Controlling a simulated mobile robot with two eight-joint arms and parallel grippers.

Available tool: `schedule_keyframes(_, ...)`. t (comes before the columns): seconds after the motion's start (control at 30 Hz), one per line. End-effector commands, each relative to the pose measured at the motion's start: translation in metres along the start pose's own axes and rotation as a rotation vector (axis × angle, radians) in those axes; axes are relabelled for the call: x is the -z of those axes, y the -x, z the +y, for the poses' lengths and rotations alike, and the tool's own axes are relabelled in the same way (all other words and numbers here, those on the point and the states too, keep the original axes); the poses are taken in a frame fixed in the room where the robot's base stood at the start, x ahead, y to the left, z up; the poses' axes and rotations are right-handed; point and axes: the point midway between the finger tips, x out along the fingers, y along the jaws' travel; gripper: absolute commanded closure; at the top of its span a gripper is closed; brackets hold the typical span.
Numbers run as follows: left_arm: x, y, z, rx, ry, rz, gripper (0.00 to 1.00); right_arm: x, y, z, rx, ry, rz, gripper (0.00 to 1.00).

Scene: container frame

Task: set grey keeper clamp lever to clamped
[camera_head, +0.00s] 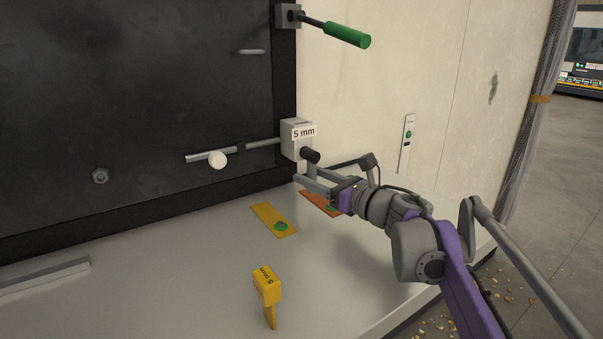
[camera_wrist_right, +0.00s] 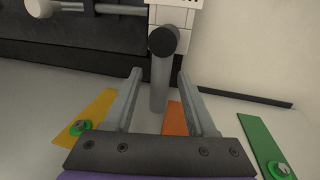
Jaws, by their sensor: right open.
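The grey keeper clamp lever (camera_head: 311,156) sits on the white keeper block (camera_head: 290,138) labelled "5 mm", at the lower right of the dark panel. In the right wrist view the lever (camera_wrist_right: 159,88) hangs down from a dark round end, and the keeper block (camera_wrist_right: 177,15) is behind it. My right gripper (camera_head: 304,183) is open just below the dark end. In the wrist view its two fingers (camera_wrist_right: 160,78) stand on either side of the lever's shaft, with gaps showing on both sides; I cannot tell how deep the shaft lies between them. My left gripper is out of view.
The dark panel (camera_head: 130,90) carries a bolt with a white knob (camera_head: 217,160) and a green-handled lever (camera_head: 347,35) higher up. Yellow (camera_head: 268,214) and orange (camera_head: 314,198) plates lie on the pale bench (camera_head: 190,270). A yellow 5 mm gauge (camera_head: 267,287) stands nearer.

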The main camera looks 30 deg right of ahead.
Motion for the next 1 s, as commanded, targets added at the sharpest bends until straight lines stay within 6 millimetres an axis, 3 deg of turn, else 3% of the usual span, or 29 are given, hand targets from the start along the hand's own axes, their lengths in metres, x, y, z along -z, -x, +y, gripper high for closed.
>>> schedule_keyframes(0.2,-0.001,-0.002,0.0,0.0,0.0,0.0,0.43,0.0,-0.029,0.001,-0.002,0.0,0.0,0.43)
schedule_keyframes(0.6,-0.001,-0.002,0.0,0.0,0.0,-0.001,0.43,0.0,-0.035,0.0,0.0,0.0,0.0,0.45)
schedule_keyframes(0.9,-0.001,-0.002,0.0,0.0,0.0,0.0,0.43,0.0,-0.035,0.0,0.0,0.0,0.0,0.99)
schedule_keyframes(1.0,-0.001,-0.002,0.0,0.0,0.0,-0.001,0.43,0.0,-0.035,0.0,0.0,0.0,0.0,1.0)
